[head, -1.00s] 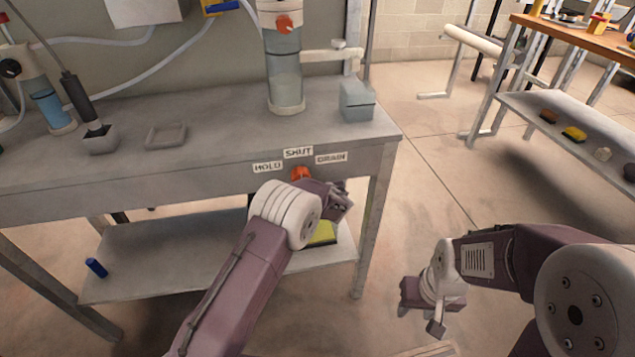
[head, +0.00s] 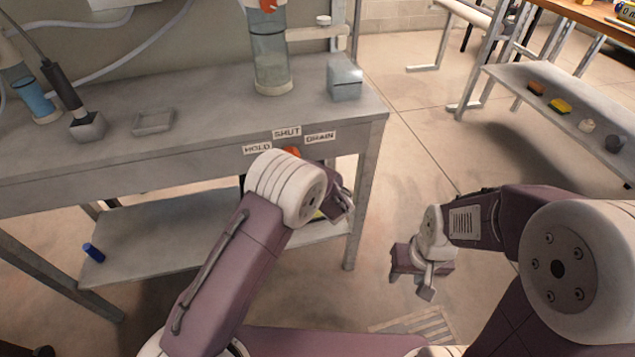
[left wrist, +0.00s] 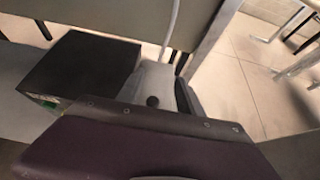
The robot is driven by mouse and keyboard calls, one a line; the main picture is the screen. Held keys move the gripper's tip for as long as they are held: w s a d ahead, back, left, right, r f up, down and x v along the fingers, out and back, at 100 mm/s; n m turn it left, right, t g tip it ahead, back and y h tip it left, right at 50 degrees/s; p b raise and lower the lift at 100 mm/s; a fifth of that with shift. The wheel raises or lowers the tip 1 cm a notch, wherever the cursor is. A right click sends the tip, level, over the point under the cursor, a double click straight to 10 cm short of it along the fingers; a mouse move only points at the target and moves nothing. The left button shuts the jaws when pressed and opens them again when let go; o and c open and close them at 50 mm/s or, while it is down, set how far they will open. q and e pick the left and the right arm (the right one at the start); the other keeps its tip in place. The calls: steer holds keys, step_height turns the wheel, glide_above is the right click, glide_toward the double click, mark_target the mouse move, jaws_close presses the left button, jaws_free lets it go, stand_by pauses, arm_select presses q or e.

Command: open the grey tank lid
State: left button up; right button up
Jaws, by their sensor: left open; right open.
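A small grey box (head: 344,80) with a flat top stands at the table's right end; its top looks closed. A clear upright cylinder (head: 270,62) stands left of it; I cannot tell which one carries the grey tank lid. My left gripper (head: 342,206) is open at the table's front, below the labels and apart from both; my arm partly hides it. The left wrist view shows a dark box (left wrist: 80,72) and a pale grey body (left wrist: 155,85) with a dark knob and a thin tube. My right gripper (head: 426,281) is open and empty above the floor.
The grey table (head: 200,120) has HOLD, SHUT and DRAIN labels above an orange knob (head: 290,152), partly behind my left arm. A shallow tray (head: 154,122) lies on top. A blue cylinder (head: 93,252) lies on the lower shelf. Open floor separates the table from the right bench.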

arm_select(q)
steer(key=s+d+p, duration=0.1)
steer(key=s+d, duration=0.1)
steer(key=s, duration=0.4)
steer(key=shift+a, duration=0.1)
